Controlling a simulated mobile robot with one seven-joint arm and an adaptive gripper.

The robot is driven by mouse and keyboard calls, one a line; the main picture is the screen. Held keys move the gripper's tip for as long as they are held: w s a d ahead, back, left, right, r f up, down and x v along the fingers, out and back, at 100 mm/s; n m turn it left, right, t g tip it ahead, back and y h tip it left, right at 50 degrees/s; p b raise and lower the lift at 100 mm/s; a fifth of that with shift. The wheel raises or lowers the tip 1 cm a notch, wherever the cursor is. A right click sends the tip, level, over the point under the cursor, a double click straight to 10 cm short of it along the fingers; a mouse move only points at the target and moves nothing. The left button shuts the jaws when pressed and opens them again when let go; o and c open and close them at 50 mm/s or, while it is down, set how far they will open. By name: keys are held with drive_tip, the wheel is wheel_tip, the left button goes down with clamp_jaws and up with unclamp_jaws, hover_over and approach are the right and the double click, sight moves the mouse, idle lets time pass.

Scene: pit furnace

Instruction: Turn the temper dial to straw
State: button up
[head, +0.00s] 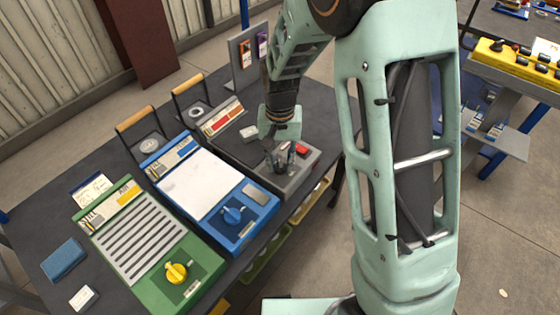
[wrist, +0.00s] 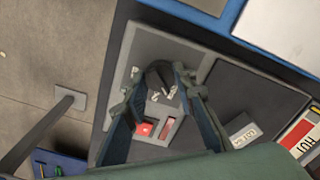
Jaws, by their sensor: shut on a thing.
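Three dial units stand side by side on the dark bench. The grey unit (head: 298,186) at the right has a dark dial (wrist: 159,72) with small pale marks around it, seen in the wrist view. My gripper (head: 281,157) reaches down onto this dial; in the wrist view its fingers (wrist: 157,84) stand on either side and are shut on it. The dial's pointer and mark lettering are not legible. The blue unit (head: 200,187) has a blue dial (head: 233,214). The green unit (head: 150,245) has a yellow dial (head: 176,272). I cannot read which is marked temper.
A red switch (wrist: 144,129) sits close beside the gripped dial. The grey unit has a dark plate and a red-and-white label (head: 222,118). A blue sponge-like block (head: 64,260) and a white card (head: 84,298) lie at the bench's left. Upright wooden-handled holders stand behind.

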sight(280, 163)
idle(0.3)
drive_tip(key=o, duration=1.2)
drive_tip(key=shift+c, duration=0.2)
drive_tip(key=shift+r, duration=0.15)
wheel_tip(280, 163, up, 12)
